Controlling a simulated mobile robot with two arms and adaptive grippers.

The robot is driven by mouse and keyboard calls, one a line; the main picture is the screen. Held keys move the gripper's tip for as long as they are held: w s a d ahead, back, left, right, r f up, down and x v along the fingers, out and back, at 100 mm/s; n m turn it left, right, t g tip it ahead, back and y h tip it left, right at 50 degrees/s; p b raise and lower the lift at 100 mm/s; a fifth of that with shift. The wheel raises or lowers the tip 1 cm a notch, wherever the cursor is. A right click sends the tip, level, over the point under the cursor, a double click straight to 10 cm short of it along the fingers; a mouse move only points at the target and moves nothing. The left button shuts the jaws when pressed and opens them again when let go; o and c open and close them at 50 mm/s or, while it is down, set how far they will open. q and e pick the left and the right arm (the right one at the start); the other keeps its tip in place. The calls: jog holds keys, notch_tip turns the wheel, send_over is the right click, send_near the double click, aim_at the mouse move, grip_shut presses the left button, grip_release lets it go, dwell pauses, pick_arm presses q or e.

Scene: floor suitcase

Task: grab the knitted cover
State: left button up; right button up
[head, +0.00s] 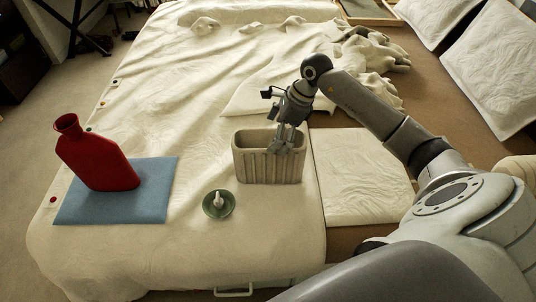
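A beige, ribbed, open-topped rectangular holder (262,172) stands upright on the cream-covered bed; its ribbing looks like knit, and it may be the knitted cover. No other thing clearly reads as knitted. My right gripper (287,140) points down at the right part of its opening, with the fingers overlapping its front rim. I cannot tell whether the fingers touch it or are closed on its wall. The inside of the holder is mostly hidden. My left gripper is not in view.
A tilted red bottle-shaped vase (95,160) is on a blue mat (150,205) at the left. A small green dish (212,211) with a pale piece sits in front of the holder. A flat cream panel (365,180) lies at right. Rumpled cream bedding (240,65) and pillows (495,65) lie behind.

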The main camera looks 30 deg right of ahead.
aim_at(265, 146)
jog(key=shift+x, duration=0.75)
jog(key=a+f, duration=0.1)
jog(key=w+a+f+p, duration=0.1)
jog(key=f, duration=0.1)
jog(key=shift+w+a+f, duration=0.1)
jog(key=shift+a+f, duration=0.1)
jog(key=shift+f, duration=0.05)
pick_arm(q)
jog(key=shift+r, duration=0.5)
pick_arm(e)
jog(key=shift+w+f, duration=0.1)
jog(key=shift+f, duration=0.4)
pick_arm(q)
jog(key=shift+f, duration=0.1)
pick_arm(e)
jog(key=shift+a, duration=0.1)
jog(key=c, duration=1.1)
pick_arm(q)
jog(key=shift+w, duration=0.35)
pick_arm(e)
jog(key=shift+s, duration=0.2)
jog(key=shift+c, duration=1)
